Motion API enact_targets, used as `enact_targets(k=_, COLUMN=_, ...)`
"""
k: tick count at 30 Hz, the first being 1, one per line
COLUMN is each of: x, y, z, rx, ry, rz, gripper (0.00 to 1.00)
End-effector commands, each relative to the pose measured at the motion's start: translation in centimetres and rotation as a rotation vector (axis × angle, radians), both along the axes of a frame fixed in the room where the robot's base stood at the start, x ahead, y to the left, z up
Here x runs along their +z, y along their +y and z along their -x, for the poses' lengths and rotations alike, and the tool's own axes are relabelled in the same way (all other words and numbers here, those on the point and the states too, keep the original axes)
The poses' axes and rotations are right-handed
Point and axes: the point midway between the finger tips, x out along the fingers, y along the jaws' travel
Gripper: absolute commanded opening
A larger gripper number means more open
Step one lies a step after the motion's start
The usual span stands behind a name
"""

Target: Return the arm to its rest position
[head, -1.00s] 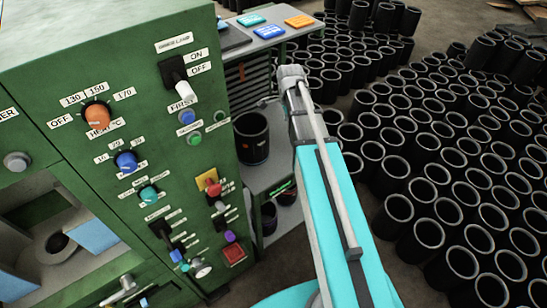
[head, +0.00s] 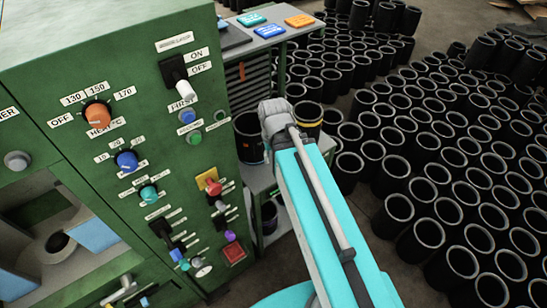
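My arm is a cyan link (head: 325,225) with a grey joint (head: 278,118) at its far end, reaching up from the bottom of the head view. It stands just right of the green control cabinet (head: 120,45). My gripper is not visible; whatever lies beyond the grey joint is hidden or out of sight, so I cannot see whether it holds anything.
The cabinet carries an orange knob (head: 97,114), a blue knob (head: 127,161) and several switches. A black sleeve (head: 249,140) stands on a shelf beside it. Another sleeve with a yellow band (head: 308,122) shows behind my arm. Many black sleeves (head: 445,190) crowd the floor at right.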

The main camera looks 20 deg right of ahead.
Motion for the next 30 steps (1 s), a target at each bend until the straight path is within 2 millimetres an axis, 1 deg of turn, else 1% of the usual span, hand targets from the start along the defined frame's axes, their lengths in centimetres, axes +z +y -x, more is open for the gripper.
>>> enact_targets(k=1, x=0.0, y=0.1, z=0.3, rx=0.022, ry=0.0, rz=0.0, gripper=0.46)
enact_targets(k=4, x=0.0, y=0.2, z=0.5, rx=0.046, ry=0.0, rz=0.0, gripper=0.46)
enact_targets(k=14, x=-0.1, y=0.2, z=0.4, rx=0.048, ry=0.0, rz=0.0, gripper=0.46)
enact_targets(k=17, x=-0.7, y=0.2, z=0.4, rx=0.047, ry=0.0, rz=0.0, gripper=0.46)
enact_targets(k=25, x=-3.5, y=0.2, z=0.4, rx=0.047, ry=0.0, rz=0.0, gripper=0.46)
enact_targets(k=30, x=-4.1, y=0.3, z=0.4, rx=0.047, ry=0.0, rz=0.0, gripper=0.46)
